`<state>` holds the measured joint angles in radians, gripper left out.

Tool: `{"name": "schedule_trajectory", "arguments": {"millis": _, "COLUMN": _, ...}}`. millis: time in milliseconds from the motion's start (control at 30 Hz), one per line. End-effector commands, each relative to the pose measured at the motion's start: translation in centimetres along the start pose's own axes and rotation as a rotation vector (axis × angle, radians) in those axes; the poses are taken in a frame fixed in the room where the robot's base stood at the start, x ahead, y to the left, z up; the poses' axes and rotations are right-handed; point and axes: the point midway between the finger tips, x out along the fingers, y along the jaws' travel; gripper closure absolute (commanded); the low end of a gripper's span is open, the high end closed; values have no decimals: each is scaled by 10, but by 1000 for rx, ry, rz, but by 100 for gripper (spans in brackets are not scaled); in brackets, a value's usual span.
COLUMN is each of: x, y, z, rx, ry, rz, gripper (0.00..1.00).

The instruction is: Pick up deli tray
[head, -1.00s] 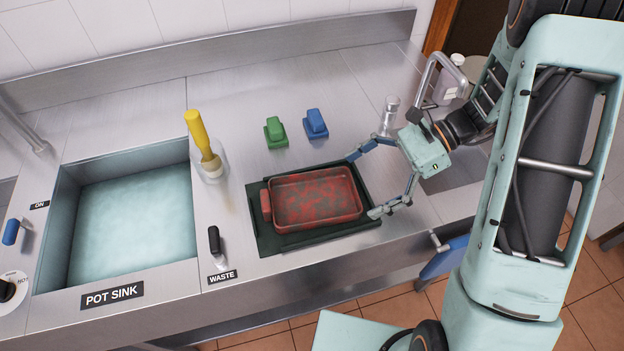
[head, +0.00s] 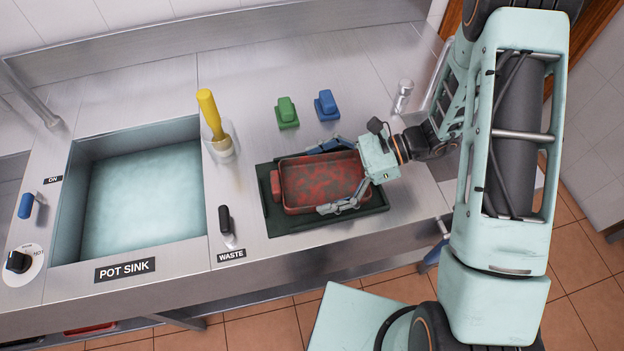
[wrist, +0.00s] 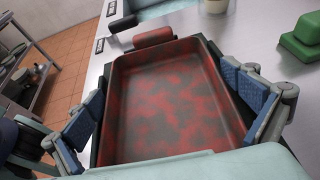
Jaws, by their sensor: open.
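The deli tray (head: 318,184) is a red rectangular pan with dark grey blotches and a handle at its left end. It sits on a dark green mat (head: 284,222) on the steel counter. My gripper (head: 333,178) is open and reaches over the tray's right end, with one finger along each long side. In the wrist view the tray (wrist: 172,105) lies between the two blue-padded fingers (wrist: 165,103). I cannot tell whether either finger touches the tray walls.
A yellow-handled brush in a clear holder (head: 222,148) stands to the left, by the pot sink (head: 150,195). A black lever (head: 226,222) stands near the front.

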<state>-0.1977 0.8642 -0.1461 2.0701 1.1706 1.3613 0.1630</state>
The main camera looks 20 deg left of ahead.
Motion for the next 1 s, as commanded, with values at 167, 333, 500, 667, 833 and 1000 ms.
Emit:
{"name": "schedule_trajectory", "arguments": {"millis": 167, "x": 10, "y": 0, "z": -1, "rx": 0, "ry": 2, "rz": -1, "gripper": 0}}
{"name": "schedule_trajectory", "arguments": {"millis": 333, "x": 10, "y": 0, "z": -1, "rx": -1, "ry": 2, "rz": -1, "gripper": 1}}
{"name": "schedule_trajectory", "arguments": {"millis": 500, "x": 9, "y": 0, "z": -1, "rx": -1, "ry": 2, "rz": -1, "gripper": 20}}
{"name": "schedule_trajectory", "arguments": {"millis": 667, "x": 9, "y": 0, "z": 0, "rx": -1, "ry": 1, "rz": -1, "gripper": 36}}
{"name": "schedule_trajectory", "arguments": {"millis": 833, "x": 9, "y": 0, "z": 0, "rx": -1, "ry": 1, "rz": -1, "gripper": 36}}
{"name": "schedule_trajectory", "arguments": {"millis": 1000, "x": 8, "y": -1, "z": 3, "rx": -2, "ry": 1, "rz": -2, "gripper": 36}}
